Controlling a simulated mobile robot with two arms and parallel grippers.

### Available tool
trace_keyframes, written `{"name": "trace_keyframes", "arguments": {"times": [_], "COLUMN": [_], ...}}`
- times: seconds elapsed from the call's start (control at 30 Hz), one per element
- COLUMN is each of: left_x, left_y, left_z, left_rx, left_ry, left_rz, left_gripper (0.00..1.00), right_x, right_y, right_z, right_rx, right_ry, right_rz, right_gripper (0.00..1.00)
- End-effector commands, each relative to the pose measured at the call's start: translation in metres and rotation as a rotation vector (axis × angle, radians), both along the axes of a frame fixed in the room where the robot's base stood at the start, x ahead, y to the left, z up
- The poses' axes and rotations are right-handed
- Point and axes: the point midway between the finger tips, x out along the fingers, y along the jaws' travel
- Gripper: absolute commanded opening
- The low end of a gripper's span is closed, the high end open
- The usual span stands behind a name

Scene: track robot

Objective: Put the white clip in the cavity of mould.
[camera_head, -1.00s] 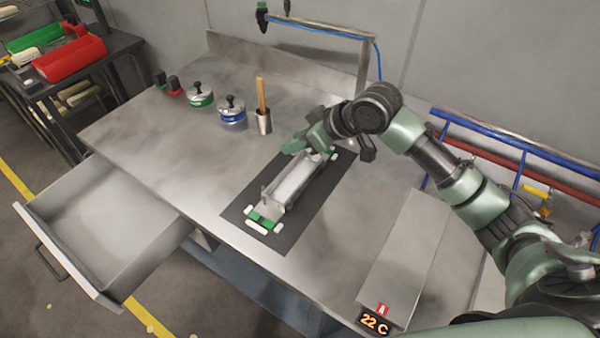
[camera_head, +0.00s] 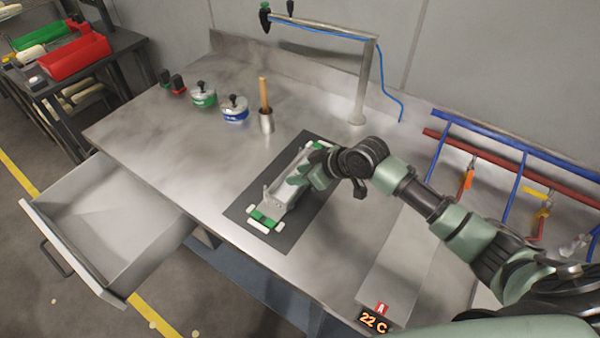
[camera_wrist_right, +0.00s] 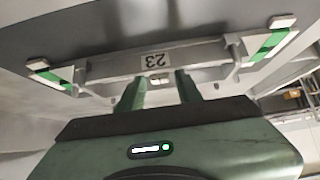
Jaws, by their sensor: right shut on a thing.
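The mould (camera_head: 277,200) is a long grey metal trough on a dark mat, with green-and-white pieces at its ends. In the right wrist view its wall (camera_wrist_right: 110,66) carries the label "23". My right gripper (camera_head: 296,180) is over the middle of the mould. In the wrist view its green fingers (camera_wrist_right: 160,82) reach down toward the trough, with a small pale piece (camera_wrist_right: 158,77) between the tips. This is probably the white clip, mostly hidden by the fingers and too small to make out. I cannot tell whether it touches the cavity floor. My left gripper is out of view.
The dark mat (camera_head: 312,211) lies on the steel bench. A metal cup (camera_head: 266,122) with a wooden handle and two lidded pots (camera_head: 235,110) stand behind to the left. An open drawer (camera_head: 105,225) juts out at the left. A post (camera_head: 361,90) rises at the back.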

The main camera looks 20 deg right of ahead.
Motion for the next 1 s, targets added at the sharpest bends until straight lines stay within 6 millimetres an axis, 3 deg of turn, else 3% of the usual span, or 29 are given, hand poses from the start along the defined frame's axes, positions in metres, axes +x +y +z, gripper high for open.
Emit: {"name": "trace_keyframes", "arguments": {"times": [0.13,0.17,0.23,0.67,1.0], "left_x": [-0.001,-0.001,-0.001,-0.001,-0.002], "left_y": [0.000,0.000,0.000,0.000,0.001], "left_z": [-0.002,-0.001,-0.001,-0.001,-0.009], "left_rx": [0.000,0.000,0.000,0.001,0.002], "left_ry": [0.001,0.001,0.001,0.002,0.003], "left_rz": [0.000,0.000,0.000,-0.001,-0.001], "left_gripper": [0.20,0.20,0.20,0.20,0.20], "right_x": [0.000,0.000,0.000,-0.003,-0.042], "right_y": [0.000,0.000,0.000,-0.003,-0.034], "right_z": [-0.003,-0.003,-0.002,0.005,0.052], "right_rx": [0.000,0.000,0.000,-0.001,-0.004], "right_ry": [0.000,0.000,0.000,-0.001,-0.002], "right_rz": [0.000,0.000,0.000,0.000,0.000], "right_gripper": [0.00,0.40,0.57,0.57,0.57]}}
